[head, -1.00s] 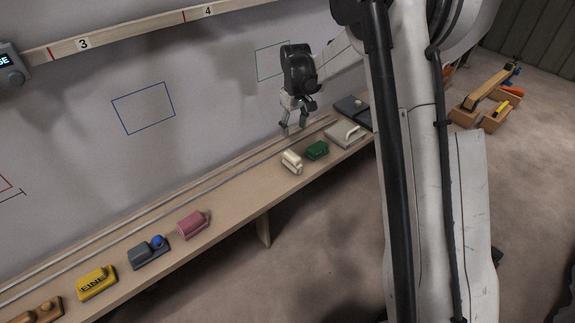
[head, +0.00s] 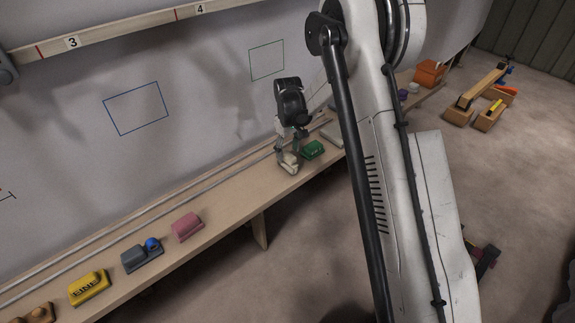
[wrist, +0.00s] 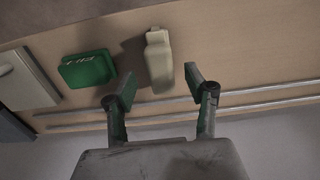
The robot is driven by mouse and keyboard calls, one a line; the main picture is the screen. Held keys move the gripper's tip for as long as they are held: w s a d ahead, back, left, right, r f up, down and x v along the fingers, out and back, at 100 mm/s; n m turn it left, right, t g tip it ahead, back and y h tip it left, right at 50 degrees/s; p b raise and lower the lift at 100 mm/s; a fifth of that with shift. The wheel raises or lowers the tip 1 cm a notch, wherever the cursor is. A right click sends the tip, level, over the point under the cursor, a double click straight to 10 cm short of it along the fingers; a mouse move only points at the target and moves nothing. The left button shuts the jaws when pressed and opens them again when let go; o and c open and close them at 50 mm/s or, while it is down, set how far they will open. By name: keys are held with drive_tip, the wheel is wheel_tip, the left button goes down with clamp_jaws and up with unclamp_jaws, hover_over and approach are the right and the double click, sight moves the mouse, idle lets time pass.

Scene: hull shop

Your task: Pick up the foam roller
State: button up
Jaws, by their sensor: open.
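A cream, rounded piece with a narrower end (head: 290,169) lies on the wooden shelf; I take it as the foam roller, though its make is not clear. It also shows in the wrist view (wrist: 159,58), ahead of my fingertips and roughly centred between them. My gripper (head: 287,158) is over this piece in the head view and hides part of it. In the wrist view my gripper (wrist: 160,84) is open, its two fingers wide apart with nothing held. I cannot tell whether a finger touches the piece.
A green block (head: 313,149) lies close beside the cream piece. A pale grey tool (wrist: 25,80) lies beyond it. A pink block (head: 187,227), a grey block with a blue knob (head: 142,256) and a yellow block (head: 88,287) stand along the shelf (head: 232,202). Rails run along the wall side.

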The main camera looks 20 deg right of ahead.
sight(287, 154)
wheel_tip(287, 154, down, 4)
drive_tip(key=shift+a+r+b, duration=0.1)
drive_tip(key=shift+b, duration=0.25)
clamp_jaws()
